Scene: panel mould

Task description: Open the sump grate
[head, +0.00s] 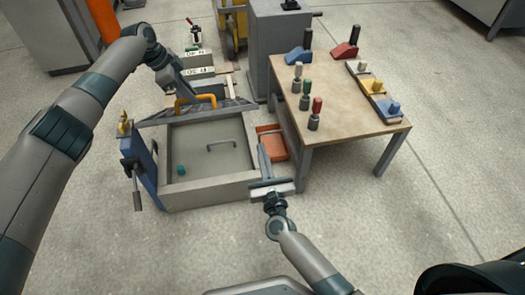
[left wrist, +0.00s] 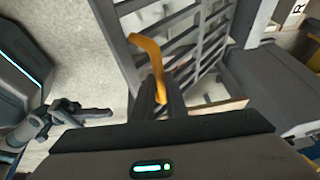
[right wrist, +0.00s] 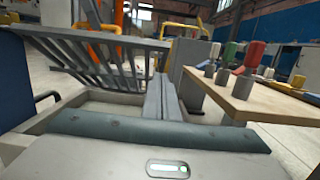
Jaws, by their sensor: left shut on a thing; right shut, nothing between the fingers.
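The sump grate (head: 205,112) is a grey barred panel at the back edge of a shallow grey sump box (head: 215,190). It stands tilted up, and its raised bars show in the right wrist view (right wrist: 95,55). The grate has an orange handle (head: 207,97), also seen in the left wrist view (left wrist: 152,55). My left gripper (head: 182,99) is shut on the orange handle. My right gripper (head: 264,152) is shut and empty, above the box's right side, apart from the grate. Inside the open box are a small teal piece (head: 181,170) and a thin grey handle (head: 221,144).
A wooden-topped table (head: 335,95) with several coloured-topped parts stands to the right. An orange-red tray (head: 272,146) lies between box and table. A blue panel with a lever (head: 143,170) stands at the box's left. The floor in front is clear.

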